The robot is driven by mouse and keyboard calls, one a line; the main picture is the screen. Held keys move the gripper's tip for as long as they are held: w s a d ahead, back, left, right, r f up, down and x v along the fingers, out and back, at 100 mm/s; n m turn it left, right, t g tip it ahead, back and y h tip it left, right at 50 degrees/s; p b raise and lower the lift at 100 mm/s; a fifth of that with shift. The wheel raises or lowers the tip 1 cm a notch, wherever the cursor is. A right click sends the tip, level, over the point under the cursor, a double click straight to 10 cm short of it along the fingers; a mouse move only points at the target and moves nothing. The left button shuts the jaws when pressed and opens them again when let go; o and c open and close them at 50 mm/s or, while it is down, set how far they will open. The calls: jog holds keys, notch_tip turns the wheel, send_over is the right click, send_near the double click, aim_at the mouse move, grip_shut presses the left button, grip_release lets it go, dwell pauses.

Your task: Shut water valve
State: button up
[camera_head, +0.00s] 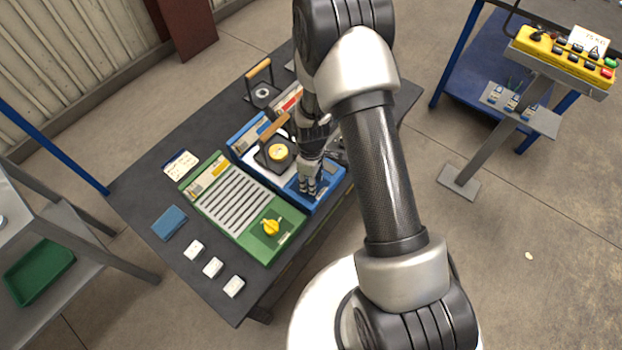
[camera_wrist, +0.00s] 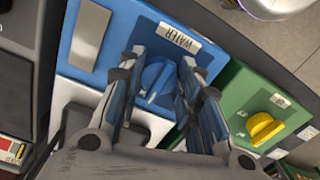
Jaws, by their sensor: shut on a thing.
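The water valve is a blue knob (camera_wrist: 155,78) on a blue panel (camera_wrist: 140,30), beneath a white label reading WATER (camera_wrist: 180,38). My gripper (camera_wrist: 162,62) has one finger on each side of the knob and is shut on it. In the head view my gripper (camera_head: 309,178) points down over the right end of the blue panel (camera_head: 326,197). The knob is hidden there by the fingers. In the wrist view the knob's grip sits at an angle between the fingers.
A green panel (camera_head: 225,212) with a yellow knob (camera_head: 270,227) lies beside the blue one. White blocks (camera_head: 213,267) and a blue pad (camera_head: 169,223) lie on the dark table. A yellow button box (camera_head: 564,57) is at the upper right.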

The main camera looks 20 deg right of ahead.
dwell(0.4)
jog(key=o, duration=1)
jog(key=shift+o, duration=0.2)
notch_tip(320, 180, up, 12)
